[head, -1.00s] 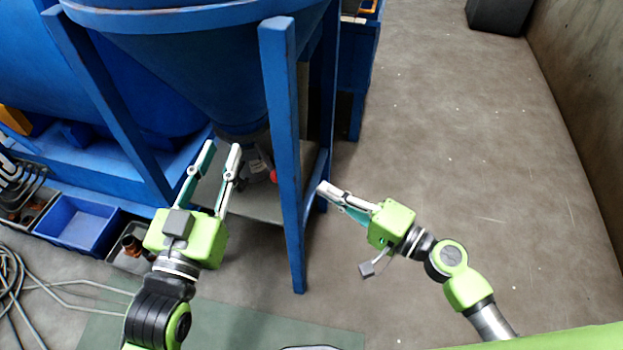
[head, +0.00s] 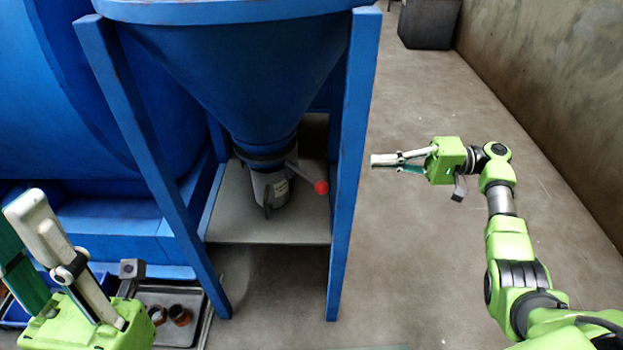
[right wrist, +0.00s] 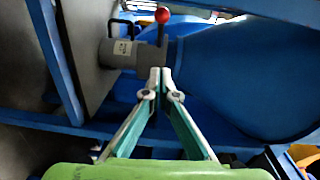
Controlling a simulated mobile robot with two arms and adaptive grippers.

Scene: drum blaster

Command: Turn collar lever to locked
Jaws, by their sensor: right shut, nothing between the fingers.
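The collar (head: 269,188) is a grey cylinder under the blue hopper cone, just above a grey shelf. Its lever ends in a red ball (head: 320,187) that points to the right in the head view. The red ball also shows in the right wrist view (right wrist: 162,15), beyond my fingertips. My right gripper (head: 374,160) is shut and empty, outside the right frame post and apart from the lever. It also shows in the right wrist view (right wrist: 160,73). My left gripper (head: 30,225) is at the lower left with its fingers apart, away from the collar.
The blue right post (head: 352,160) stands between my right gripper and the lever in the head view. The grey shelf (head: 245,228) lies under the collar. A tray (head: 165,330) with brown parts is at the lower left. The floor (head: 440,80) on the right is clear.

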